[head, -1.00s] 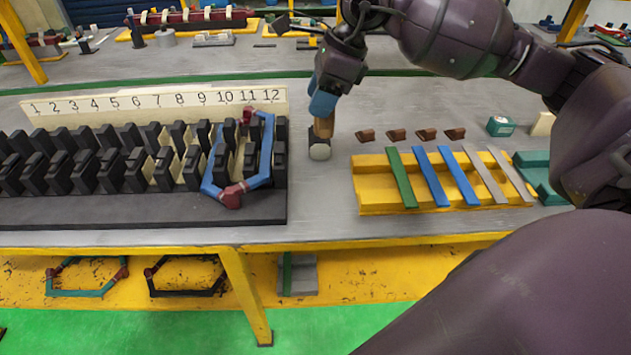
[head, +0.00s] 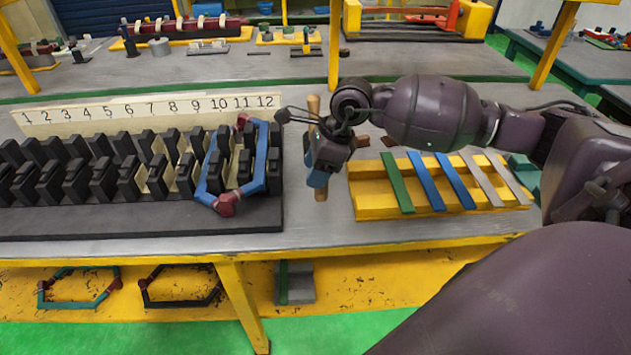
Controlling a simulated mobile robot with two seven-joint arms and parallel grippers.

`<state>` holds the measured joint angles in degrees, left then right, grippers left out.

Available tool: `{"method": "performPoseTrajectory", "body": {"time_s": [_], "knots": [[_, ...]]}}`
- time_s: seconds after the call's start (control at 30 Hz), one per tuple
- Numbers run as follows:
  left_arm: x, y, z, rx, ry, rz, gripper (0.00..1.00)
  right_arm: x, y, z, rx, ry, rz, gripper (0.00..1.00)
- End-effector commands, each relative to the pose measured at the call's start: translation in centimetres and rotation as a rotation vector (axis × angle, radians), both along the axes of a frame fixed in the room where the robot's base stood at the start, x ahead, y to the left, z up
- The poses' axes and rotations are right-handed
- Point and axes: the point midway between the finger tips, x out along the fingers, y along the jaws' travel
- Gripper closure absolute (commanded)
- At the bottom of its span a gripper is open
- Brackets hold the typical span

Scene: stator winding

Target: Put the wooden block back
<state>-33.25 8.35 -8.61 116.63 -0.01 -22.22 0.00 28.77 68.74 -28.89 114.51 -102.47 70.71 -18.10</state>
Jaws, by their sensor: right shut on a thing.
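My right gripper (head: 317,183) is shut on a wooden block (head: 319,191). Only the lower end of the block shows below the blue fingertips. It is over the grey table between the slotted black stator and the yellow tray; I cannot tell whether the block touches the table. My left gripper is not in view.
An upright wooden handle (head: 313,106) shows behind my gripper, its lower part hidden. The slotted stator (head: 120,220) with a blue coil (head: 258,155) stands left. A yellow tray (head: 365,205) with coloured strips stands right. Brown wedges behind are partly hidden by my arm.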

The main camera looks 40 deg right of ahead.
Motion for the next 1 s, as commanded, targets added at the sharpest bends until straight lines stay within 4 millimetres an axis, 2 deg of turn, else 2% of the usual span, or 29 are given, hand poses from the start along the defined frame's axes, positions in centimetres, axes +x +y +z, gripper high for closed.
{"method": "performPoseTrajectory", "body": {"time_s": [0.1,0.2,0.63,0.67,0.7,0.8,1.0], "knots": [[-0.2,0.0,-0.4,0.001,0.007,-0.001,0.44,-0.1,0.0,-2.3,0.002,0.005,-0.001,0.87],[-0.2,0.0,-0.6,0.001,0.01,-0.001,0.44,-0.1,0.0,-3.5,0.001,0.004,-0.001,0.87],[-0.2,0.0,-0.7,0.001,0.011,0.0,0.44,0.0,0.0,-4.1,0.0,0.002,-0.001,0.87],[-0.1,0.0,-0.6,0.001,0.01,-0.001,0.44,0.0,0.0,-4.1,0.0,0.002,-0.001,0.46],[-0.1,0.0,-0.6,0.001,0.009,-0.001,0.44,0.0,0.0,-4.0,0.001,0.001,-0.001,0.4],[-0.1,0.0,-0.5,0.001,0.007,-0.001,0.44,0.0,0.0,-4.0,0.0,0.002,-0.001,0.25],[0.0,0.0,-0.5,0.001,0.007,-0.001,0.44,0.0,0.0,-4.0,0.0,0.002,-0.001,0.24]]}}
